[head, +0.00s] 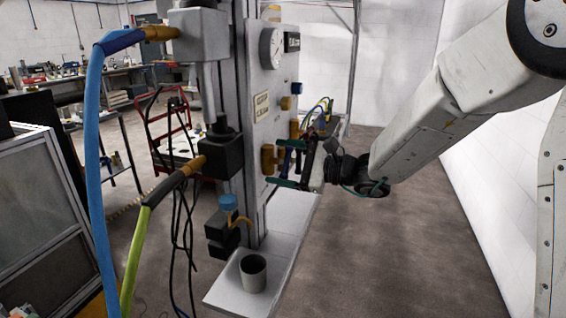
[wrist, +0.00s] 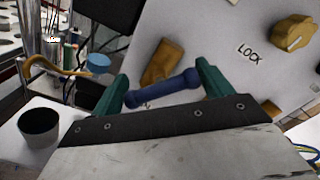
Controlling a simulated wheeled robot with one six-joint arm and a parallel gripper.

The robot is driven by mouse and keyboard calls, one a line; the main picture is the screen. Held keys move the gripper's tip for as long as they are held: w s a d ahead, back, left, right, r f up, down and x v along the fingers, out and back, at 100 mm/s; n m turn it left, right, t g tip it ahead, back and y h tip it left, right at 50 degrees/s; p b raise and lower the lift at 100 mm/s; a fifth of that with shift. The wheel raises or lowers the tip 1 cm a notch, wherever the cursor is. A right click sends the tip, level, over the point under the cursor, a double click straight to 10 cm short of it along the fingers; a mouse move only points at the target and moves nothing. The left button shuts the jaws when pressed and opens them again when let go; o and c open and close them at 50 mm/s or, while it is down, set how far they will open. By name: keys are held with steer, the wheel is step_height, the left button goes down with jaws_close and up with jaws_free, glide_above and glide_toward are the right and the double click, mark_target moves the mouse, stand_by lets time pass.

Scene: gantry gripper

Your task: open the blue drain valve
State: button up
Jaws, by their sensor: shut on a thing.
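In the wrist view, a dark blue bar handle (wrist: 163,90) with rounded ends sits in front of a brass valve body (wrist: 165,62) on the grey panel. My gripper (wrist: 163,74) has a green finger at each end of the handle and is shut on it. The handle lies slightly tilted in this view, its right end higher. In the head view, my gripper (head: 280,166) reaches in from the right to the panel's side, where a brass fitting (head: 268,159) shows. The handle is small and partly hidden by the fingers there.
A blue round cap (head: 228,202) with a curved brass pipe stands above a dark-lined cup (head: 253,274) on the grey base plate. A yellow knob (wrist: 294,32) beside a LOCK label is right of the handle. A gauge (head: 271,48) is higher up. Blue and green hoses hang at left.

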steer(key=shift+f, duration=0.1)
stand_by(0.3)
steer(key=o, duration=0.7)
steer(key=v, duration=0.7)
steer(key=shift+s+d, duration=0.2)
steer(key=shift+d, duration=0.15)
